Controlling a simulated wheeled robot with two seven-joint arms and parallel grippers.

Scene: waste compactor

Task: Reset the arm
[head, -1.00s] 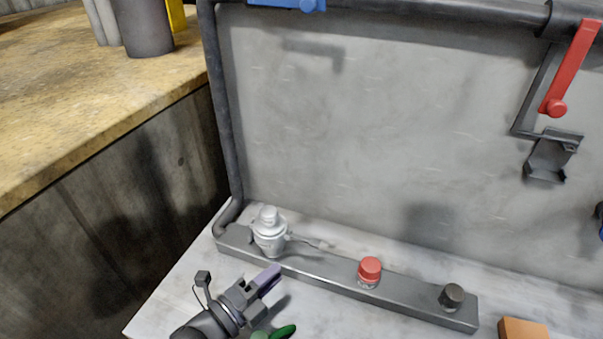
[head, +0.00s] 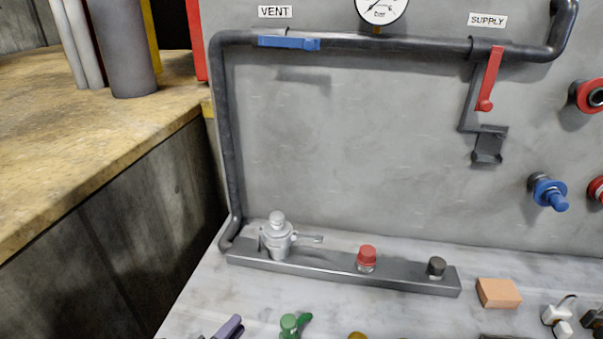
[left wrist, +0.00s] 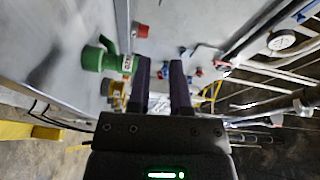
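My left gripper (left wrist: 160,75) shows in the left wrist view with its two dark purple fingers apart and nothing between them. In the head view only a purple fingertip of the left gripper (head: 229,327) shows at the bottom edge, in front of the grey rail. The fingers look clear of every object. My right gripper is in neither view.
A grey rail (head: 330,277) bears a silver valve (head: 277,235), a red cap (head: 366,257) and a dark knob (head: 436,267). A green fitting (head: 290,325) and an orange block (head: 498,292) lie nearby. A panel behind carries a blue lever (head: 288,43) and red lever (head: 491,75).

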